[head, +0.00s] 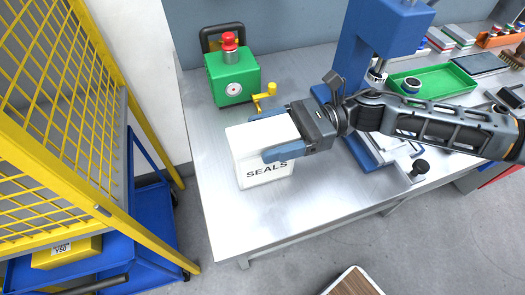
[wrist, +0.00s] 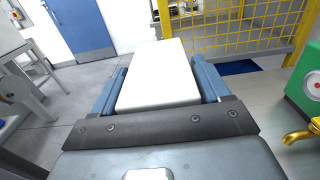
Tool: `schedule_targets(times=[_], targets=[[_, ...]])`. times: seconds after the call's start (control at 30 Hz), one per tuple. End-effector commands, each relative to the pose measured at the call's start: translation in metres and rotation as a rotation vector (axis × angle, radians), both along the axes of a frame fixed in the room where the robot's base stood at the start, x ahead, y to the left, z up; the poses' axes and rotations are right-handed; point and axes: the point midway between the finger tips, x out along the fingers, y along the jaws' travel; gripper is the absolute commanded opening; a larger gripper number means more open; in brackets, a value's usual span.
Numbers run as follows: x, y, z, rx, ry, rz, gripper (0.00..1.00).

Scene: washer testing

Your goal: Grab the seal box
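The seal box (head: 250,172) is a white box with "SEALS" printed on its front. It stands upright at the left part of the metal table (head: 225,215). My gripper (head: 276,134) reaches in from the right, with one blue finger along the box's front side and the other along its back side, near the top. In the wrist view, the white box top (wrist: 158,75) lies between the two blue fingers of my gripper (wrist: 163,85). The fingers are very close to both sides. I cannot tell whether they press on it.
A green device (head: 232,78) with a red top and yellow tap stands just behind the box. A blue press (head: 372,50) and a green tray (head: 440,82) are to the right. A yellow mesh rack (head: 60,90) stands left of the table. The table in front of the box is clear.

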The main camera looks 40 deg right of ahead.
Motion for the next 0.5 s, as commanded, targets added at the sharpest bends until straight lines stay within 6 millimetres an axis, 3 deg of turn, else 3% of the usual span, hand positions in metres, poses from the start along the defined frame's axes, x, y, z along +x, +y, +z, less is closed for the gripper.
schedule_targets(times=[0.07,0.5], targets=[[0.0000,-0.0001,0.0001,0.000,0.000,0.000,0.68],[-0.0001,-0.0002,0.0002,0.000,0.000,0.000,0.26]])
